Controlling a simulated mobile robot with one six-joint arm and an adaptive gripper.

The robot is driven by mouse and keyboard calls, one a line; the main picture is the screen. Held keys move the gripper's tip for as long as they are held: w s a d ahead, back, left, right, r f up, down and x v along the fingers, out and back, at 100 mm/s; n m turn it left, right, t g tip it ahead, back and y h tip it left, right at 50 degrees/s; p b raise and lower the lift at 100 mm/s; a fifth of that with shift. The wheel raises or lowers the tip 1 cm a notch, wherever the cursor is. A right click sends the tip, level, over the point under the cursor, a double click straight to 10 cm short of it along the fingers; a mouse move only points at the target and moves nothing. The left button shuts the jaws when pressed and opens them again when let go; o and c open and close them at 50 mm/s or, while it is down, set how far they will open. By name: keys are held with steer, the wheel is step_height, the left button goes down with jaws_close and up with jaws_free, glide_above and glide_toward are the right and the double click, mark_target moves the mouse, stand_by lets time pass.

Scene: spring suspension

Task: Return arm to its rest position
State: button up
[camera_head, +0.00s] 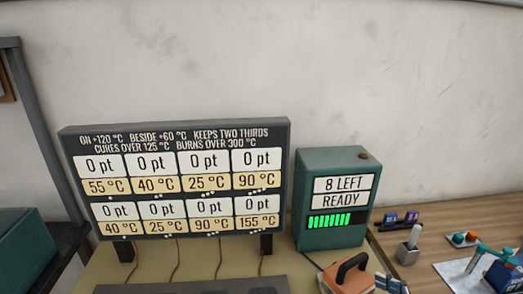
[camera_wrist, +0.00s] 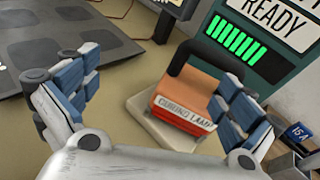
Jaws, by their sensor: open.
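My gripper (camera_wrist: 160,72) is open in the wrist view, its two blue-padded fingers spread wide with nothing between the pads. Beyond them is the orange curing lamp (camera_wrist: 187,98) with a black handle, sitting on a pale base (camera_wrist: 150,127). The right finger overlaps the lamp's right side in the picture; I cannot tell if they touch. The lamp also shows at the bottom edge of the head view (camera_head: 352,276), partly cut off. The rest of my arm is out of view.
A green box (camera_head: 332,200) reading "8 LEFT READY" stands behind the lamp. A large display board (camera_head: 180,187) showing 0 pt everywhere stands at left. A dark flat plate (camera_wrist: 75,55) lies left of the lamp. Small items and a wooden bench (camera_head: 450,215) are at right.

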steer(key=s+a+r+n+g, duration=0.4)
steer(key=s+a+n+g, duration=0.1)
steer(key=a+n, duration=0.25)
steer(key=s+a+r+n+g, duration=0.4)
steer(key=a+n+g, duration=0.2)
steer(key=a+n, duration=0.15)
steer(key=s+d+r+n+t+h, duration=0.1)
steer(key=s+r+n+t+h, duration=0.2)
steer(key=s+r+n+h, duration=0.3)
steer(key=shift+s+d+r+n+h, duration=0.15)
steer(key=shift+d+r+n+h, duration=0.2)
steer(key=shift+n+h, duration=2.05)
steer(key=shift+n+y, duration=0.5)
